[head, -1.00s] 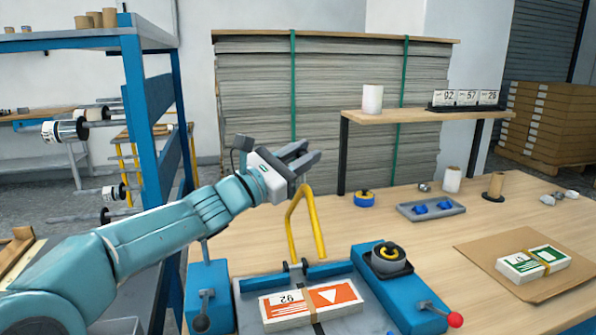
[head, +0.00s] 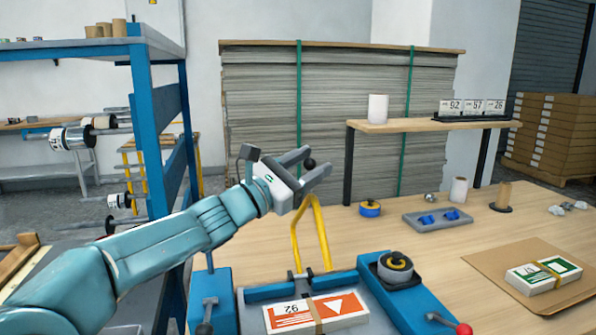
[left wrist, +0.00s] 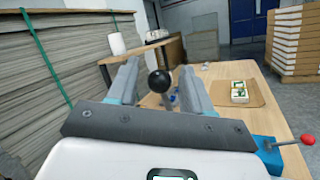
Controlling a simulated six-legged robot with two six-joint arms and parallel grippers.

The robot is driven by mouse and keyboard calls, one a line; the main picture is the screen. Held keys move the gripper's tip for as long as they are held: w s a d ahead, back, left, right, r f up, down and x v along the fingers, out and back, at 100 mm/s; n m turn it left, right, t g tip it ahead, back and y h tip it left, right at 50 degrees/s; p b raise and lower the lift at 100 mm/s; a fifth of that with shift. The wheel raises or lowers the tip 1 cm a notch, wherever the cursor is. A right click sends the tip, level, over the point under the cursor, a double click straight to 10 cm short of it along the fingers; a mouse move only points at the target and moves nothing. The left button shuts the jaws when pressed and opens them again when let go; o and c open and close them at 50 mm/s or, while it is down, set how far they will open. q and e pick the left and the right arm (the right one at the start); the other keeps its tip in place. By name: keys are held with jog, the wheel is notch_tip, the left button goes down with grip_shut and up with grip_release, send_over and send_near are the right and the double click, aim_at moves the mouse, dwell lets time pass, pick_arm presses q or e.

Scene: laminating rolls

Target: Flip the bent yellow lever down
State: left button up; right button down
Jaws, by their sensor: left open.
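The bent yellow lever (head: 296,245) stands raised above the blue machine (head: 414,297), with its bend at the top just below my left gripper. My left gripper (head: 313,166) is open, and its two fingers point to the right in the head view. A black ball (head: 310,163) shows between the fingers. It also shows between them in the left wrist view (left wrist: 160,81), with gaps on both sides. The gripper hides how the ball joins the lever. My right gripper is not in view.
A banded orange-and-white card stack (head: 316,312) lies on the machine. A red knob (head: 463,329) sits at its right front. On the wooden table are a blue roll (head: 370,209), a grey tray (head: 438,219) and a green-and-white card stack (head: 543,275). A blue rack (head: 150,130) stands at left.

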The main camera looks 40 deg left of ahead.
pick_arm(q)
jog(key=b+v, duration=0.2)
jog(key=v, duration=1.4)
jog(key=shift+s, duration=0.1)
jog(key=shift+f, duration=0.15)
